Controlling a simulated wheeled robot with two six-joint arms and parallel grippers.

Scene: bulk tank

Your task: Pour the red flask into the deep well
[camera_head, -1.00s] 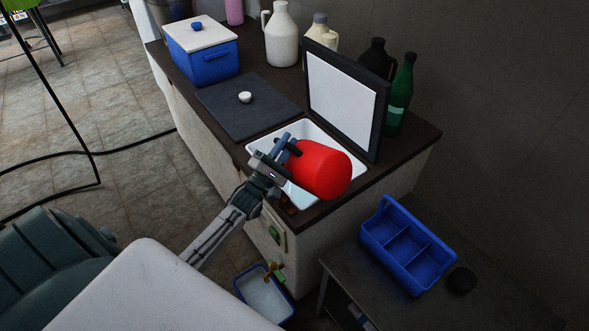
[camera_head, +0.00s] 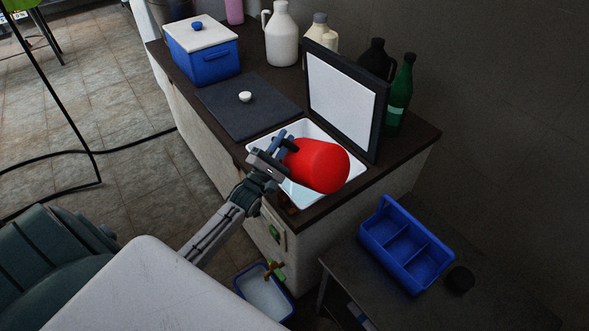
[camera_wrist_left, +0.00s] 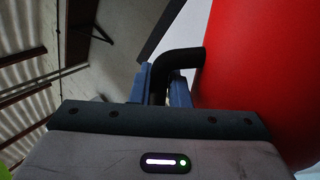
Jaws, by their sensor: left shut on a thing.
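The red flask (camera_head: 318,166) is held over the white well (camera_head: 318,198) set into the counter, lying tilted on its side. My left gripper (camera_head: 284,150) is shut on the flask's handle. In the left wrist view the flask (camera_wrist_left: 262,70) fills the right side, and its black handle (camera_wrist_left: 176,62) sits between the blue fingers of my left gripper (camera_wrist_left: 166,88). The flask hides part of the well, and I cannot see its mouth or any liquid coming out. My right gripper is not in view.
A framed white panel (camera_head: 342,98) stands upright behind the well. A dark mat (camera_head: 240,115) with a small white cup (camera_head: 245,97) lies left of it. A blue cooler (camera_head: 205,65), jugs and a green bottle (camera_head: 400,95) stand further back. A blue caddy (camera_head: 408,262) sits on the lower table.

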